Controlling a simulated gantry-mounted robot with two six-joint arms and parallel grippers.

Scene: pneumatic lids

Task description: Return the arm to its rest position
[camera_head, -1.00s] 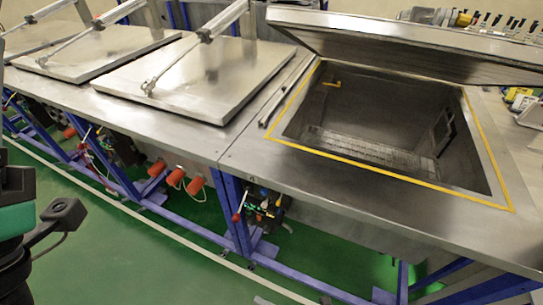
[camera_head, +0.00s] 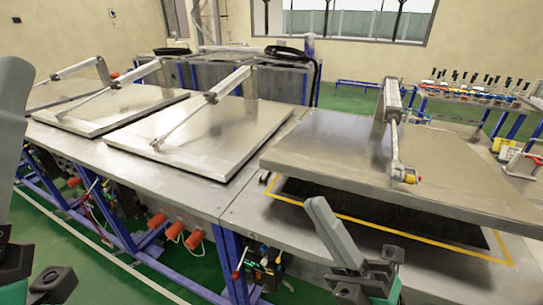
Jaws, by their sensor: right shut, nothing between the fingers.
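My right gripper (camera_head: 370,275) is at the bottom right of the head view, in front of the bench's front edge. It is shut and empty, touching no lid. Part of my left gripper (camera_head: 45,286) shows in the lower left corner, cut off by the frame, and its opening cannot be made out. The rightmost metal lid (camera_head: 390,165) is partly raised over a dark chamber opening with a yellow seal (camera_head: 478,254). My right arm hides part of that opening.
The steel bench (camera_head: 170,180) runs across the view. Other flat lids (camera_head: 195,135) with piston arms lie shut to the left. Blue legs and orange-red fittings (camera_head: 194,240) are under the bench. Green floor (camera_head: 90,270) is clear in front. A side table (camera_head: 470,98) stands behind right.

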